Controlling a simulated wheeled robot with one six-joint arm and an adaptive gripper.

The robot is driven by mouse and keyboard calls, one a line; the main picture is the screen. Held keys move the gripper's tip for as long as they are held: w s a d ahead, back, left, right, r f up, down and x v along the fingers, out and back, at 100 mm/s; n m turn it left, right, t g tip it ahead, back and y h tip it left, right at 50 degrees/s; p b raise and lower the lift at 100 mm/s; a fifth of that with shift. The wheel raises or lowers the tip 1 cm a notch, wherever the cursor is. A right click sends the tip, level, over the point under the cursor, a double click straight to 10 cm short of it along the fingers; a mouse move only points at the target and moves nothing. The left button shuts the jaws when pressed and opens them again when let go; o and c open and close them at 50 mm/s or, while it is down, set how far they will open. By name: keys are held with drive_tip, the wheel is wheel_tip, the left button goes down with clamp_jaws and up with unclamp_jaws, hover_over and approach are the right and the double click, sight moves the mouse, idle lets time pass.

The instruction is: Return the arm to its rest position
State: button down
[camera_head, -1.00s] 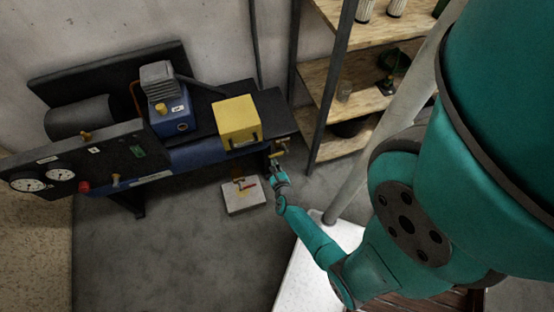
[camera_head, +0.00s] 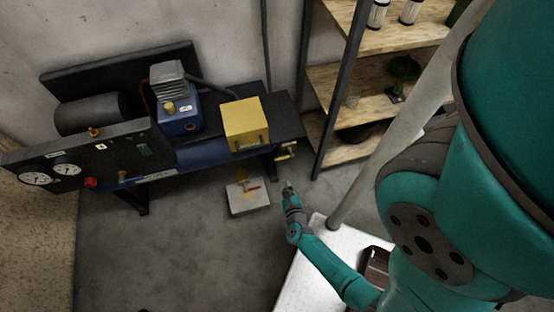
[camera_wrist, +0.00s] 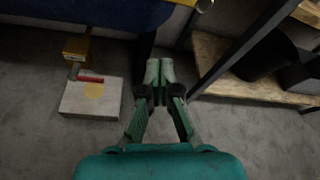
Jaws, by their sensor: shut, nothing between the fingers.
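My gripper (camera_head: 287,186) hangs at the end of my teal arm, above the floor and in front of the workbench. In the wrist view my gripper (camera_wrist: 160,72) has its fingertips together with nothing between them. It is apart from the bench, the shelf and the block on the floor. The arm reaches down from the right side of the head view.
A bench (camera_head: 205,150) carries a yellow box (camera_head: 244,122), a compressor (camera_head: 178,112) and a gauge panel (camera_head: 100,150). Wooden shelves (camera_head: 345,110) stand right. Floor at front left is clear.

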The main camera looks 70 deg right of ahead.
drive_tip(key=shift+s+a, duration=0.1)
drive_tip(key=s+a+r+n+t+y, duration=0.3)
drive_tip(key=a+r+n, duration=0.5)
drive_tip(key=n, duration=0.3)
drive_tip(key=s+a+r+n+t+y, duration=0.2)
drive_tip(key=a+r+n+t, duration=0.1)
drive_tip(key=a+r+n, duration=0.6)
drive_tip(key=s+a+r+n+y, duration=0.2)
drive_tip(key=r+n, duration=0.5)
drive_tip(key=n, duration=0.1)
drive_tip(key=s+a+r+n+y, duration=0.2)
drive_tip(key=a+r+n, duration=0.1)
drive_tip(key=r+n, duration=0.4)
drive_tip(key=s+a+r+n+y, duration=0.2)
drive_tip(key=r+n, duration=0.5)
drive_tip(key=n, duration=0.1)
drive_tip(key=shift+s+a+r+n+t+y, duration=0.2)
drive_tip(key=shift+s+a+n+t+y, duration=0.05)
drive_tip(key=shift+n+t+y, duration=0.05)
drive_tip(key=shift+w+f, duration=0.1)
